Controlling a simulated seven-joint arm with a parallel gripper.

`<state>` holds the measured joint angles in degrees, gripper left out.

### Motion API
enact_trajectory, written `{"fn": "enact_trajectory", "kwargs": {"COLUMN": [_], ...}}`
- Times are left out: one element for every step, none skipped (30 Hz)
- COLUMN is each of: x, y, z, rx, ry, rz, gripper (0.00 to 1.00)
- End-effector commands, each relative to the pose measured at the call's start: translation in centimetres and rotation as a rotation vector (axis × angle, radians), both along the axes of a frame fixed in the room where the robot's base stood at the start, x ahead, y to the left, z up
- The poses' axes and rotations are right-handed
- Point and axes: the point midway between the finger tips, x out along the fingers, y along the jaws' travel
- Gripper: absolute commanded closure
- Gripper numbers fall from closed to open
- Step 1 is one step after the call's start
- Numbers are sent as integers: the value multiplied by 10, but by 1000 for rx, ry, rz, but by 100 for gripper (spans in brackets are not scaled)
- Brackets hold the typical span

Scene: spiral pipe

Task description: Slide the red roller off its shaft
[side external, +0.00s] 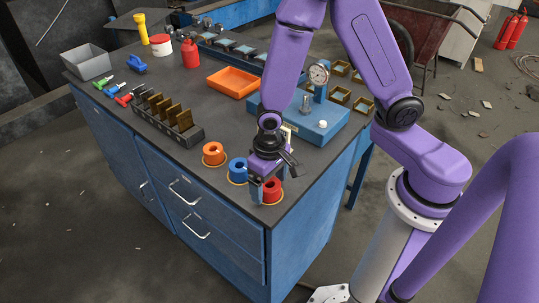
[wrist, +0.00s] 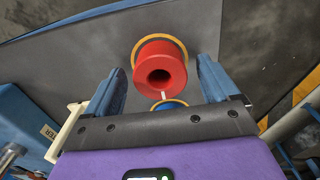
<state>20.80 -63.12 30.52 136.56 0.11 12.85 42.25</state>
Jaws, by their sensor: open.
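The red roller (side external: 272,190) stands upright on a yellow ring at the near right corner of the bench. My gripper (side external: 264,182) is just above and beside it, pointing down, and hides part of it. In the wrist view the red roller (wrist: 159,68) shows its dark centre hole and lies between and beyond the two blue fingertips. My gripper (wrist: 158,66) is open, with a gap on each side of the roller and nothing held. A shaft inside the hole cannot be made out.
A blue roller (side external: 237,170) and an orange roller (side external: 213,154) stand in a row left of the red one. A blue gauge stand (side external: 312,122) is behind my gripper. A black rack (side external: 168,120) stands to the left. The bench edge is close by.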

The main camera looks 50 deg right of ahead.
Motion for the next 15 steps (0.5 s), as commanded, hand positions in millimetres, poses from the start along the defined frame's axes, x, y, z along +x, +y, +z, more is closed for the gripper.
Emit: {"fn": "enact_trajectory", "kwargs": {"x": [0,1,1,1,1,0,1,1,1,1,0,0,0,1,1], "y": [0,1,1,1,1,0,1,1,1,1,1,0,0,1,1], "z": [5,8,13,17,20,26,30,34,40,44,48,54,58,62,68], "rx": [2,3,3,3,3,4,4,4,4,4,3,4,4,4,4], "ry": [-2,-3,-3,-4,-4,-4,-4,-4,-4,-4,-4,-4,-4,-4,-5], "rz": [0,0,0,0,0,0,0,0,0,0,0,0,0,0,0], "gripper": [12,12,12,12,12,12,12,12,12,12,12,12,12,12,12]}}
